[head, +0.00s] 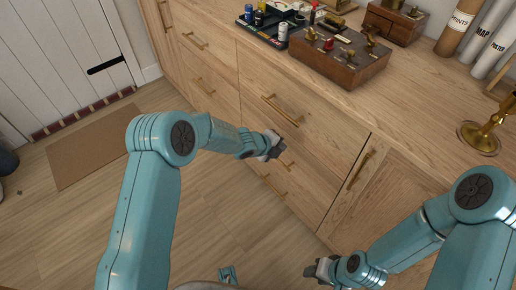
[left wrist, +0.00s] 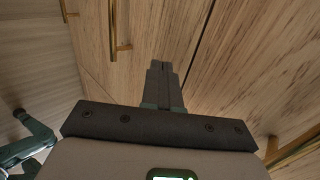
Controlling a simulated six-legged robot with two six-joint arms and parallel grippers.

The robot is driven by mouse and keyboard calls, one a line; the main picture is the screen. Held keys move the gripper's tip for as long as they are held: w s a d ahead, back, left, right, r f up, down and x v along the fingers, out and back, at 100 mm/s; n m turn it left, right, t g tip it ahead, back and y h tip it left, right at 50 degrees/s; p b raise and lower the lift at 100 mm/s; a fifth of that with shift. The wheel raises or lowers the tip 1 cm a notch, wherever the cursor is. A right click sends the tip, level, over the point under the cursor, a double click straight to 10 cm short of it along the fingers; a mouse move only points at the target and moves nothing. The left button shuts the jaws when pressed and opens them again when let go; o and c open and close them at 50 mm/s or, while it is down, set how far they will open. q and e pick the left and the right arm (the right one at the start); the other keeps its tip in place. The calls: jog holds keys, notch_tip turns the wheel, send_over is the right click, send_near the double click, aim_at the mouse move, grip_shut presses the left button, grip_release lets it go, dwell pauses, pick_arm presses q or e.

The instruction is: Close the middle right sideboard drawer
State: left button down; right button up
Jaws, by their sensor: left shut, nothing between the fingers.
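The wooden sideboard (head: 310,140) has drawers with brass bar handles. In its right drawer column, the top drawer has a long handle (head: 283,108). The middle right drawer's handle (head: 286,162) shows partly beside my left gripper (head: 275,146), and the arm hides part of that drawer's front. I cannot tell how far this drawer stands out. My left gripper is shut and empty, close to the front; contact is unclear. In the left wrist view its closed fingers (left wrist: 164,75) point at the wood beside a panel seam. My right gripper (head: 316,269) is low, by the right cabinet door; its jaws are unclear.
A wooden box (head: 340,62), a black tray (head: 268,36) and a brass candlestick (head: 486,126) stand on the sideboard top. A cabinet door (head: 362,190) is right of the drawers. A brown mat (head: 92,148) lies on the left; open floor lies in front of the sideboard.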

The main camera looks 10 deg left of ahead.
pick_arm(q)
jog(key=v, duration=1)
jog(key=s+a+f+n+g, duration=0.1)
jog(key=s+f+n+g, duration=0.3)
jog(key=s+f+n, duration=0.8)
jog(key=s+a+f+n+g+y, duration=0.1)
jog(key=s+f+n+g+y, duration=0.2)
jog(key=s+n, duration=1.4)
notch_tip(320, 180, up, 16)
jog(key=s+m+h+p, duration=0.1)
jog(key=p, duration=1.6)
jog(key=shift+s, duration=0.2)
